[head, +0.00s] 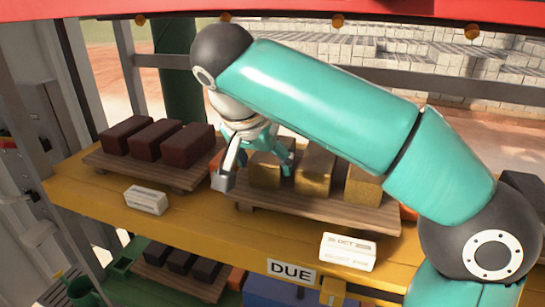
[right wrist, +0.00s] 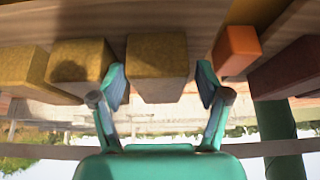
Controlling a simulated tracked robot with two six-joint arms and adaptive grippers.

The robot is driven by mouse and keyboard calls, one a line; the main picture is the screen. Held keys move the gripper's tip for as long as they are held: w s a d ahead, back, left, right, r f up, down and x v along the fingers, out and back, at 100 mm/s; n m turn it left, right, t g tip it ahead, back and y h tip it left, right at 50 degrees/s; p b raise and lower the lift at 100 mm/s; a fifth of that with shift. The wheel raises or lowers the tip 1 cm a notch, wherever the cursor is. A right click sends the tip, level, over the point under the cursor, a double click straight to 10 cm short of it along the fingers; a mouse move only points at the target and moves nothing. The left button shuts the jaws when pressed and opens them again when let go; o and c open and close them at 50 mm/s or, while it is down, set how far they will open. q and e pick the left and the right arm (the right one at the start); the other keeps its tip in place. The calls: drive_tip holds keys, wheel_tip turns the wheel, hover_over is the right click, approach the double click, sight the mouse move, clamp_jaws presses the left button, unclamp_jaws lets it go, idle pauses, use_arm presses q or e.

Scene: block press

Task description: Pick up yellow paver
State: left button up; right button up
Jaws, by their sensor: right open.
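Three yellow pavers stand in a row on a wooden pallet (head: 300,207) in the head view: a left one (head: 264,174), a middle one (head: 315,172) and a right one (head: 362,186). My right gripper (head: 257,165) is open at the left yellow paver, with one finger on each side of it. In the right wrist view, which looks upside down, this paver (right wrist: 157,62) lies between the spread fingers of the gripper (right wrist: 160,85). I cannot tell whether the fingers touch it. My right arm covers part of the row's right side. My left gripper is not in view.
Dark red pavers (head: 156,140) sit on another pallet to the left. An orange block (right wrist: 237,50) stands between the groups. The yellow shelf (head: 200,220) carries white labels (head: 146,200). Dark pavers (head: 180,261) lie on a lower shelf. A grey rail crosses behind.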

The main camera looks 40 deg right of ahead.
drive_tip(key=shift+w+d, duration=0.15)
drive_tip(key=shift+d, duration=0.25)
drive_tip(key=d, duration=0.1)
drive_tip(key=w+d+p, duration=0.1)
drive_tip(key=w+d, duration=0.1)
drive_tip(key=d, duration=0.1)
drive_tip(key=shift+f, duration=0.55)
drive_tip(key=shift+f, duration=0.25)
drive_tip(key=shift+r, duration=0.1)
clamp_jaws()
